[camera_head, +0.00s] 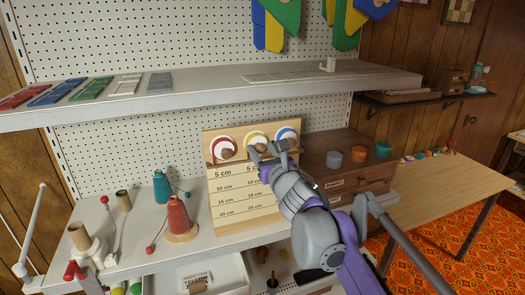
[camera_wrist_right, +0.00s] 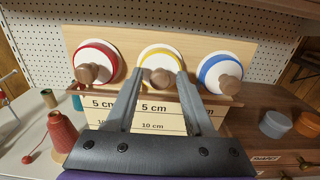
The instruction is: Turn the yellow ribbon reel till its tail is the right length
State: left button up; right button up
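The yellow ribbon reel (camera_wrist_right: 159,58) is the middle of three on a wooden board (camera_head: 232,219). It is a white disc with a yellow ring and a brown wooden knob (camera_wrist_right: 160,78). In the head view the yellow reel (camera_head: 254,137) is partly behind my right gripper (camera_head: 268,152). In the right wrist view my right gripper (camera_wrist_right: 160,73) is open, with its fingertips apart on either side of the knob; I cannot tell whether they touch it. I cannot make out the yellow tail. The board has marks from 5 cm to 20 cm. My left gripper is not in view.
The red reel (camera_wrist_right: 96,60) and the blue reel (camera_wrist_right: 220,70) flank the yellow one closely. A shelf (camera_head: 210,97) hangs above. Thread cones (camera_head: 178,217) stand left of the board, and a wooden drawer unit (camera_head: 345,180) with coloured pots is to its right.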

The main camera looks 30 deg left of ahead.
grip_shut()
jog(key=shift+m, duration=0.4)
